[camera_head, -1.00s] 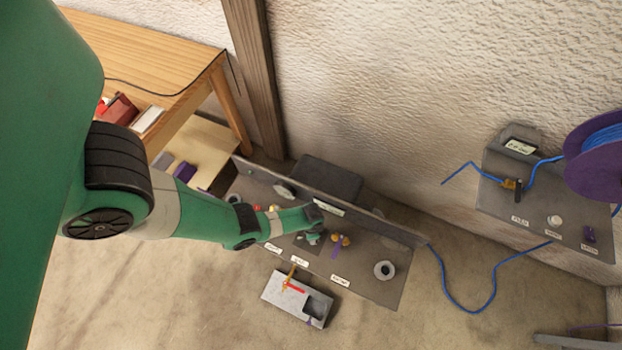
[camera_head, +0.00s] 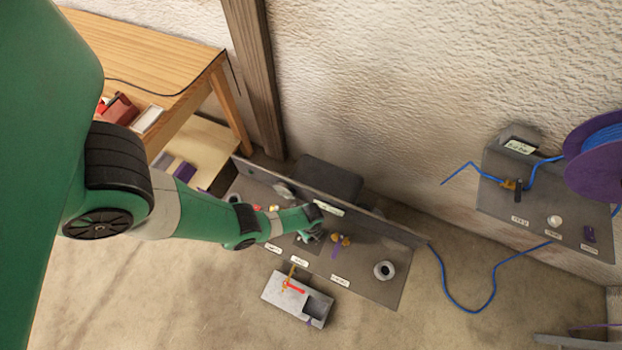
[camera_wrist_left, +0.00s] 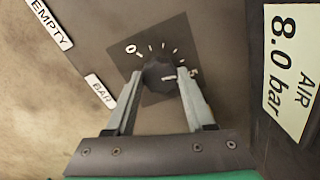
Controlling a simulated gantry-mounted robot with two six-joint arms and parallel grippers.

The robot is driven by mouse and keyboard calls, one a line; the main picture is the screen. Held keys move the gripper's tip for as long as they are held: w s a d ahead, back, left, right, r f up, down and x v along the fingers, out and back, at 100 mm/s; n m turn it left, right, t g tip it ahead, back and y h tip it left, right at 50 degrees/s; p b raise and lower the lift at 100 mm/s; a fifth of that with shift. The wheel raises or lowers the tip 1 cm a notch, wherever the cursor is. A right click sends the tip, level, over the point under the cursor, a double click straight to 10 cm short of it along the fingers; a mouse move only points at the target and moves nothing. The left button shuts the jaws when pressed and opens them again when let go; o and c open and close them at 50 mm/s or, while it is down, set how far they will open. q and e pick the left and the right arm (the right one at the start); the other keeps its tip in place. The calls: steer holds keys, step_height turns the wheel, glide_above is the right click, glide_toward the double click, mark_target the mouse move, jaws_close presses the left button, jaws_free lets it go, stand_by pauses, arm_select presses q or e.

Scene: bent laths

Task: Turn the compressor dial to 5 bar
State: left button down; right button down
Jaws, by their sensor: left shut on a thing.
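The compressor dial (camera_wrist_left: 159,75) is a dark knob on a dark square plate (camera_wrist_left: 157,98) with a "0" and several white ticks around it. A light mark on the knob points toward the right side of the scale; I cannot read its exact value. My left gripper (camera_wrist_left: 161,82) is shut on the knob, one finger on each side. In the head view my left gripper (camera_head: 312,236) reaches down onto the grey panel (camera_head: 360,278) and mostly hides the dial. A "BAR" label (camera_wrist_left: 100,91) lies beside the plate. My right gripper is not in view.
An "AIR 8.0 bar" sign (camera_wrist_left: 290,70) stands on the upright board close to the right finger. An "EMPTY" label (camera_wrist_left: 49,22) is at the upper left. A grey box (camera_head: 284,293) lies in front of the panel. A blue hose (camera_head: 470,309) runs to the right.

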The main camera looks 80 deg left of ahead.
arm_select(q)
steer(key=m, duration=0.3)
steer(key=shift+m, duration=0.3)
stand_by(0.5)
steer(key=shift+c, duration=1.3)
jaws_free()
steer(key=shift+r, duration=0.1)
step_height(320, 180, up, 11)
steer(key=p, duration=1.1)
steer(key=shift+r+p, duration=0.2)
steer(key=shift+p, duration=0.1)
